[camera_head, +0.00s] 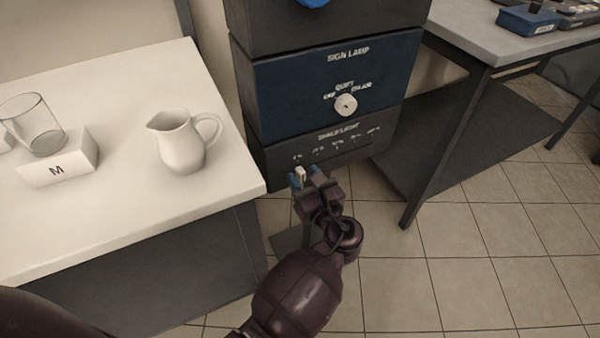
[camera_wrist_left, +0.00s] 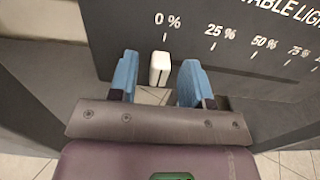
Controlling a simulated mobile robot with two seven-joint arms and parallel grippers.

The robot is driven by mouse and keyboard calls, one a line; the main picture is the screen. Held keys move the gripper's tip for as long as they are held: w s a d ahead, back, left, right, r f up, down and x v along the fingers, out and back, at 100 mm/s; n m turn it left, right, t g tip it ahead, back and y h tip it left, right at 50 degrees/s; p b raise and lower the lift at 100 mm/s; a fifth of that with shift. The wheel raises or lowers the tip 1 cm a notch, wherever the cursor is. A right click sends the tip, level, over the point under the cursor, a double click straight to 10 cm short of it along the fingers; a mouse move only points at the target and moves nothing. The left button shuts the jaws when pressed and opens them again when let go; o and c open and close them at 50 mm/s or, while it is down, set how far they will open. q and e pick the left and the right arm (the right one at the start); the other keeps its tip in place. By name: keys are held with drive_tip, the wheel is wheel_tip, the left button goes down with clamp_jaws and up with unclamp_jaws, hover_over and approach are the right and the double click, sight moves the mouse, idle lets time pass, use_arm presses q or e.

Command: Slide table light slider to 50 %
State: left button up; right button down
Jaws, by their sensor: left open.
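The table light slider knob (camera_wrist_left: 160,68) is a small white block at the 0 % mark, left end of a scale marked 25 %, 50 % and 75 % on the dark panel (camera_head: 345,150). It also shows in the head view (camera_head: 300,174). My left gripper (camera_head: 307,177) is at the panel's lower left. In the left wrist view its blue fingers (camera_wrist_left: 158,84) are open, one on each side of the knob, with a gap on both sides. My right gripper is not seen.
Above the slider panel is a blue sign lamp panel with a round white knob (camera_head: 346,105). A white table (camera_head: 110,215) with a white jug (camera_head: 182,143) and a glass on a block marked M stands at left. A grey table (camera_head: 490,40) stands at right.

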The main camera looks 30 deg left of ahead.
sight(336, 154)
use_arm(q)
drive_tip(key=shift+c, duration=0.2)
clamp_jaws()
drive_tip(key=w+d, duration=0.4)
drive_tip(key=w, duration=0.1)
drive_tip(key=w+d, duration=0.2)
drive_tip(key=w, duration=0.1)
drive_tip(key=shift+b, duration=0.4)
drive_tip(key=shift+o, duration=0.2)
unclamp_jaws()
